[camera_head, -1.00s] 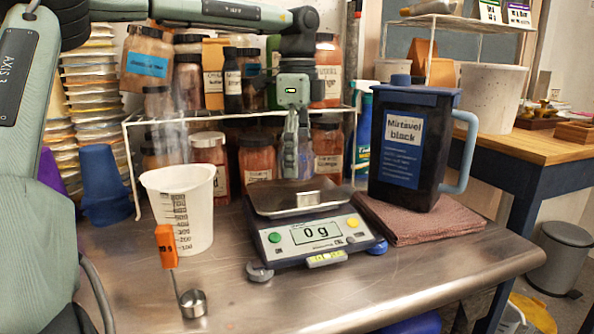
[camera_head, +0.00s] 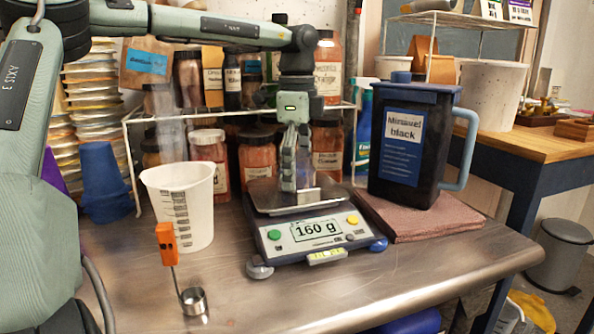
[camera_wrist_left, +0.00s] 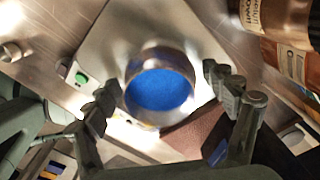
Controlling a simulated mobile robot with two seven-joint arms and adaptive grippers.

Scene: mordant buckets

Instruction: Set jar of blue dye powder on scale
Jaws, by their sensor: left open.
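The jar of blue dye powder (camera_wrist_left: 160,88) shows in the left wrist view from above, its round mouth full of bright blue powder. It stands on the metal plate of the scale (camera_wrist_left: 112,35). In the head view the scale (camera_head: 312,235) reads 160 g. There my left gripper (camera_head: 290,178) points down just over the plate and largely hides the jar. In the left wrist view the left gripper's fingers (camera_wrist_left: 163,100) are spread on either side of the jar, apart from it. My right gripper is in neither view.
A white measuring beaker (camera_head: 180,205) and a metal scoop with an orange tag (camera_head: 192,301) stand left of the scale. A dark jug labelled black (camera_head: 405,145) stands on a folded brown cloth (camera_head: 440,222) at the right. Powder jars (camera_head: 257,155) fill the rack behind.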

